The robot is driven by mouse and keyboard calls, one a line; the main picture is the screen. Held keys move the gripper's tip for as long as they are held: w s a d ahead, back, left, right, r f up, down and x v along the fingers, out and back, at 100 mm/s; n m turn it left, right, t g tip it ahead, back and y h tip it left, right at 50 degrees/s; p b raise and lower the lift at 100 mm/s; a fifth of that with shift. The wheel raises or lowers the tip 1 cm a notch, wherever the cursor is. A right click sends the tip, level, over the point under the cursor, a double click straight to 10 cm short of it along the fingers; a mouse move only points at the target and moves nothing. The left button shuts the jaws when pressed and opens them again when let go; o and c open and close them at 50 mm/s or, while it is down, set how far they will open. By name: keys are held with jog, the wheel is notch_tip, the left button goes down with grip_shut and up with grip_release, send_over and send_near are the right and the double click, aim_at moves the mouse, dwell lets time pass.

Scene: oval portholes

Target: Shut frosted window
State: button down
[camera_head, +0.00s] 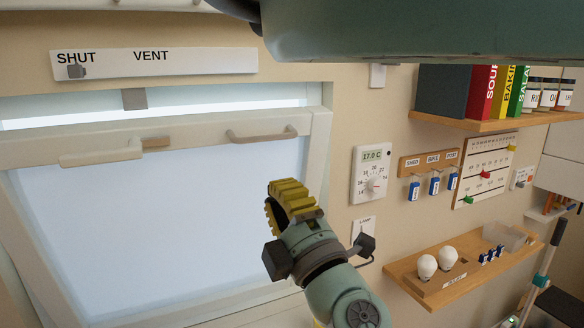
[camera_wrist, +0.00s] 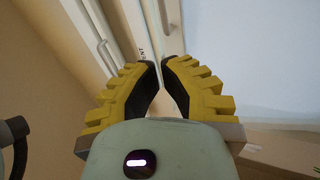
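The frosted window (camera_head: 150,220) fills the left of the head view, a pale pane in a cream sash. A bright gap (camera_head: 60,118) shows between the sash's top rail and the frame above, so the sash appears tilted open at the top. The top rail carries a bar handle (camera_head: 262,134), a cream lever (camera_head: 100,156) and a small wooden piece (camera_head: 156,142). My gripper (camera_head: 283,194) is in front of the window's right side, below the bar handle and apart from it. In the wrist view its yellow fingers (camera_wrist: 161,62) come nearly together, empty.
A SHUT/VENT strip (camera_head: 155,63) above the window has a grey marker under SHUT. Right of the window are a thermostat (camera_head: 372,174), key hooks (camera_head: 428,160), a bookshelf (camera_head: 490,121) and a lower shelf with bulbs (camera_head: 460,268). My arm crosses the top right.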

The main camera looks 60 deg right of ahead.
jog(key=shift+m+g+h, duration=0.3)
jog(key=shift+g+h, duration=0.1)
jog(key=p+x, duration=0.3)
jog(key=x, duration=0.1)
jog(key=d+p+x, duration=0.1)
jog(key=p+x, duration=0.3)
jog(key=s+p+x, duration=0.1)
jog(key=p+x, duration=0.2)
jog(key=x, duration=0.1)
jog(key=shift+w+d+r+p, duration=0.15)
jog(key=shift+w+d+p, duration=0.2)
jog(key=shift+d, duration=0.1)
